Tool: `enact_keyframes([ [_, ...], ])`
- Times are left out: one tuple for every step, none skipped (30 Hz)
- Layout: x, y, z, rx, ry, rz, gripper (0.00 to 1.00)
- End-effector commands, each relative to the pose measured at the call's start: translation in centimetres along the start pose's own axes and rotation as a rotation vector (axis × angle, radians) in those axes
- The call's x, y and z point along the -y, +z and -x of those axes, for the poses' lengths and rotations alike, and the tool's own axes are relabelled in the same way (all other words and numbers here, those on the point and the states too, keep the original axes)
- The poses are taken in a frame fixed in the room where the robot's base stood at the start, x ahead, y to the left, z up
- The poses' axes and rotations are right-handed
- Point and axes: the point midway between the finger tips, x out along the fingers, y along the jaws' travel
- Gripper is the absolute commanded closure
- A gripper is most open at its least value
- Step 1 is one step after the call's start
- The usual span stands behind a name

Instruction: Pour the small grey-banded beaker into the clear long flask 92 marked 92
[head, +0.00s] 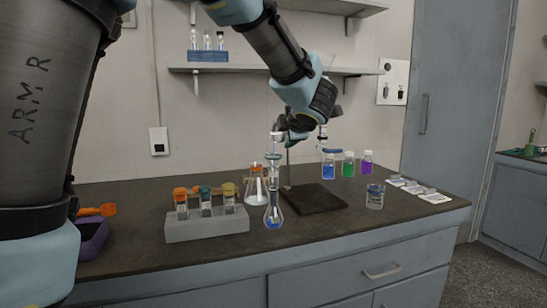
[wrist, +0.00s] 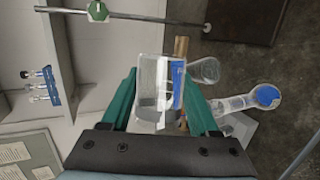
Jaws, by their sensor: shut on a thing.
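My gripper (wrist: 172,92) is shut on a small clear beaker (wrist: 150,95), which shows between its teal fingers in the wrist view. The beaker has white and blue on its side; I cannot tell marking from liquid there. In the head view my gripper is above the bench, partly hidden by my wrist, and the beaker is hard to pick out. A clear long-necked flask (head: 274,214) with blue liquid in its round bulb stands upright near the bench front. It also shows in the wrist view (wrist: 266,96), beyond and apart from the beaker. Its number is not legible.
A grey rack (head: 207,226) with several capped vials stands left of the flask. An orange-stoppered conical flask (head: 256,190) is behind it. A dark stand base (head: 318,199), a glass beaker (head: 375,198) and blue, green and purple bottles are to the right. A shelf (head: 270,71) hangs above.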

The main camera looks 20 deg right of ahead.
Motion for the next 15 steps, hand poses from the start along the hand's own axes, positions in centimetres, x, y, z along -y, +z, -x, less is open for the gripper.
enact_keyframes([
  [0.02, -0.01, -0.01, 0.001, 0.002, 0.003, 0.96],
  [0.01, -0.02, 0.0, 0.002, 0.002, 0.004, 0.96],
  [0.0, -0.03, 0.0, 0.003, 0.003, 0.006, 0.96],
  [-0.01, -0.03, 0.01, 0.003, 0.004, 0.008, 0.96],
  [-0.01, -0.04, 0.01, 0.004, 0.004, 0.009, 0.96],
  [-0.03, -0.04, 0.02, 0.005, 0.005, 0.011, 0.96],
  [-0.03, -0.04, 0.02, 0.006, 0.006, 0.012, 0.96],
  [-0.04, -0.05, 0.02, 0.006, 0.007, 0.014, 0.96],
  [-0.05, -0.06, 0.03, 0.007, 0.007, 0.015, 0.96],
  [-0.05, -0.06, 0.03, 0.008, 0.008, 0.017, 0.96],
  [-0.06, -0.07, 0.03, 0.008, 0.009, 0.018, 0.96],
  [-0.07, -0.07, 0.04, 0.009, 0.009, 0.02, 0.96],
  [-0.07, -0.08, 0.04, 0.01, 0.01, 0.021, 0.96],
  [-0.08, -0.08, 0.04, 0.01, 0.011, 0.023, 0.96],
  [-0.08, -0.09, 0.05, 0.011, 0.011, 0.025, 0.96],
])
